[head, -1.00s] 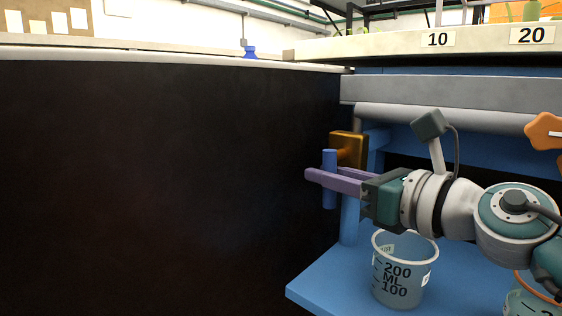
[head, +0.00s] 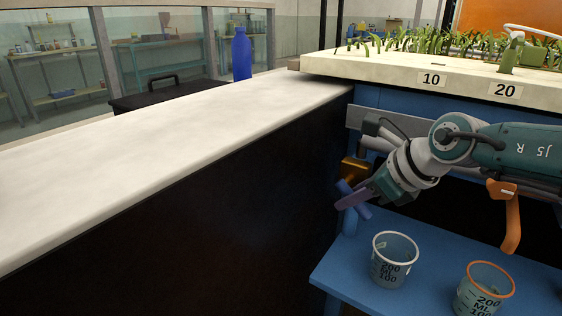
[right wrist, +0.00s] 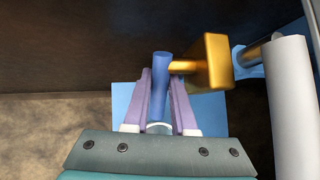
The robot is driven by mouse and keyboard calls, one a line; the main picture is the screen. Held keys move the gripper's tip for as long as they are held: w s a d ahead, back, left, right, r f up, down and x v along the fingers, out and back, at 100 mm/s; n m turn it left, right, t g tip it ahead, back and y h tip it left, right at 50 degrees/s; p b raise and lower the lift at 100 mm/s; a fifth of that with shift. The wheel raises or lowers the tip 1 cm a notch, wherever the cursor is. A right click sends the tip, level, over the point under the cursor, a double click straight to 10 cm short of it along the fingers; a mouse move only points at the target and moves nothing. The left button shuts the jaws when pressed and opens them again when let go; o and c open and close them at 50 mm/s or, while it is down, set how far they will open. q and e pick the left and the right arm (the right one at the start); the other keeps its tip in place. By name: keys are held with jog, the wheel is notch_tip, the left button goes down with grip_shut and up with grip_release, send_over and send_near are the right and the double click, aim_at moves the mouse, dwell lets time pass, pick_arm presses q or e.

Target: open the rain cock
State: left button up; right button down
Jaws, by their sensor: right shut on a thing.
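The cock has a brass body (head: 355,170) and a blue bar handle (head: 363,212), under the end of the bench top marked 10. The handle slants from upper left to lower right in the head view. My right gripper (head: 347,202) is shut on this handle, its purple fingers crossing it and pointing down and left. In the right wrist view the blue handle (right wrist: 160,82) lies between the two fingers (right wrist: 161,98), with the brass body (right wrist: 214,63) to its right. The fingers partly hide the handle in the head view. My left gripper is out of view.
A white-rimmed measuring cup (head: 390,272) stands on the blue shelf (head: 338,273) below the cock. An orange-rimmed cup (head: 478,300) stands to its right, under an orange handle (head: 509,218). A dark wall with a pale top (head: 150,140) fills the left. Green plants (head: 430,42) line the bench top.

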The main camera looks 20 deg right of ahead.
jog(key=shift+r+g+h+p, duration=0.25)
jog(key=shift+g+h+p, duration=0.2)
jog(key=shift+g+h, duration=0.05)
jog(key=shift+g, duration=0.3)
jog(key=shift+s+d+f, duration=0.1)
jog(key=shift+s, duration=0.05)
jog(key=c, duration=1)
grip_release()
